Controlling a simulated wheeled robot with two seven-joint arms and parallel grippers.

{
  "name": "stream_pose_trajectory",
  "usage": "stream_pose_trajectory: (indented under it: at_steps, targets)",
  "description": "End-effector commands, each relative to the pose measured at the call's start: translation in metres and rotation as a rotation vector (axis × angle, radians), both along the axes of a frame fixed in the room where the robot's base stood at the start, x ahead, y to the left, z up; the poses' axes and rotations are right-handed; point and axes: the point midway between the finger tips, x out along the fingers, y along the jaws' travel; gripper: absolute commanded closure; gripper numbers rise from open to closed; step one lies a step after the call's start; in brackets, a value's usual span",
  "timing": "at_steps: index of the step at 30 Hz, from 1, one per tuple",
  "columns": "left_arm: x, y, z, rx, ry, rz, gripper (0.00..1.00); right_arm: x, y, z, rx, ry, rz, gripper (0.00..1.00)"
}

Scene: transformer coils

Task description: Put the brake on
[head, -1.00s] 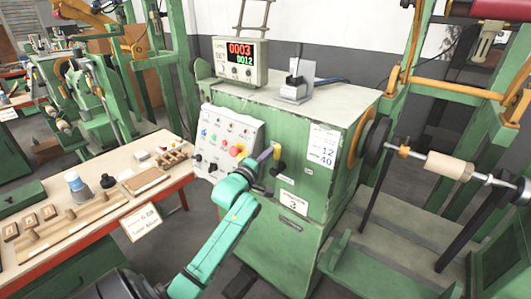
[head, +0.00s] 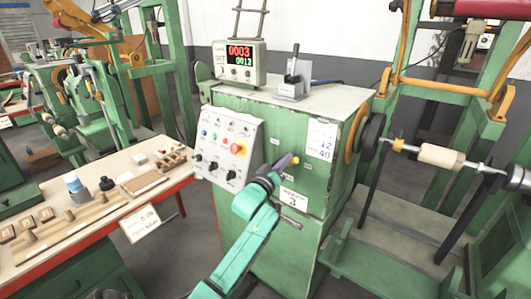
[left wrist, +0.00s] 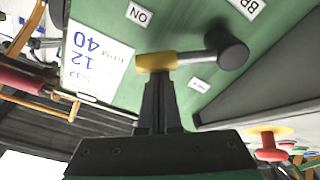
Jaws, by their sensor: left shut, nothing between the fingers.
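The brake lever has a yellow hub (head: 295,160) on the front of the green machine cabinet. In the left wrist view its yellow hub (left wrist: 155,62), grey shaft and black knob (left wrist: 232,47) show clearly, with the shaft to the right of the hub. The "ON" label (left wrist: 138,14) is beside the hub. My left gripper (head: 285,163) is at the lever, partly covering it in the head view. Its dark fingers (left wrist: 158,82) are shut and empty, with tips against or just in front of the hub; contact is unclear.
A control panel (head: 222,145) with a red button (head: 237,149) stands left of the lever. A wooden-topped table (head: 75,245) with parts is at the left. A shaft with a wooden roll (head: 440,158) is at the right. A counter display (head: 240,62) sits on the cabinet.

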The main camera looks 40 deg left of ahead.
Motion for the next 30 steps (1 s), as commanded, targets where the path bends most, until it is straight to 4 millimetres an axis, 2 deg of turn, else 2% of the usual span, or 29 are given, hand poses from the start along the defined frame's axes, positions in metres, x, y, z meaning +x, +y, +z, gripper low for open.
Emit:
stream_pose_trajectory:
  at_steps: [9,30]
  targets:
    - [-0.0002,-0.0068,-0.0075,0.118,0.003,0.001,1.0,0.0021,0.0009,-0.0055,0.002,-0.004,0.0,0.5]
    - [0.0,-0.008,-0.0084,0.134,0.003,0.0,1.0,0.0018,0.0042,-0.0055,0.006,-0.004,-0.001,0.5]
